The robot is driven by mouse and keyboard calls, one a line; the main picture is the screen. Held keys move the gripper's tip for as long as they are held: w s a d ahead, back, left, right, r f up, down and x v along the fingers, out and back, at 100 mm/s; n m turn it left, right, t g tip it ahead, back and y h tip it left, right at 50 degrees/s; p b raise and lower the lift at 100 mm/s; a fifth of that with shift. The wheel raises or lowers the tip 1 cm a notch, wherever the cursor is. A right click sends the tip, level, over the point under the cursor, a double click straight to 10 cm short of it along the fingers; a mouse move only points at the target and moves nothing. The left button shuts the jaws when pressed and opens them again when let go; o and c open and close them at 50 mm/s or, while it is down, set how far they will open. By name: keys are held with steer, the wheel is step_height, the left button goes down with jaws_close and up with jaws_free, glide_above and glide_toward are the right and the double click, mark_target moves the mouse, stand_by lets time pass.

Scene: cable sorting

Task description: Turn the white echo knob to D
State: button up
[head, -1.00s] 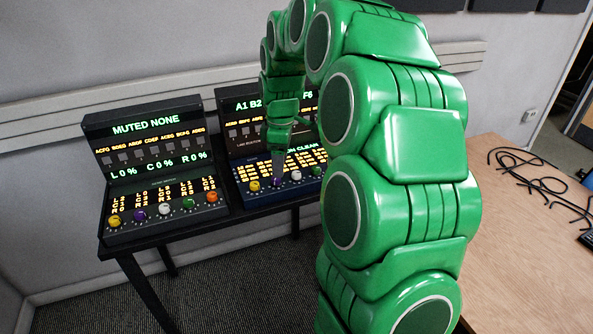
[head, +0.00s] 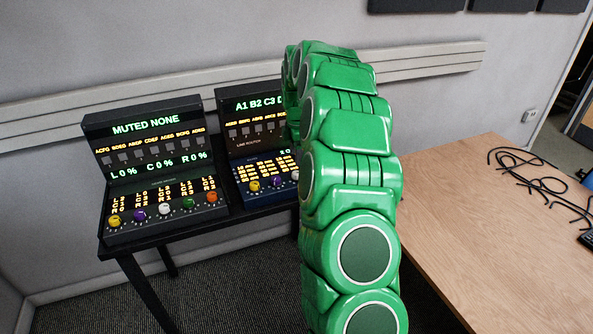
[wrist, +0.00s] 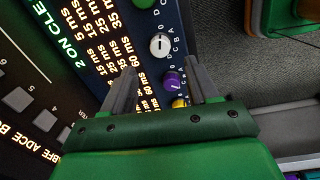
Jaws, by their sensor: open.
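The white knob (wrist: 159,44) is in the wrist view on the blue panel with rows of "ms" text, just beyond my fingertips. A dark pointer line crosses its face; the letter it marks is too small to tell. Small letters including A, B, C and D run beside the knobs. My gripper (wrist: 160,68) is open and empty, its two fingers apart with the knob row between and beyond them. In the head view the white knob (head: 294,176) shows at the edge of my arm, which hides my gripper.
A purple knob (wrist: 172,80) and a yellow knob (wrist: 178,102) sit close by in the same row, with a green knob (wrist: 144,3) beyond. A second console (head: 165,180) with several coloured knobs stands to the left. A wooden table (head: 470,220) with cables is at right.

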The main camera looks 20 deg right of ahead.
mark_target(296, 172)
steer(key=shift+w+f, duration=0.2)
steer(key=shift+f, duration=3.4)
steer(key=c, duration=1)
steer(key=shift+c, duration=0.2)
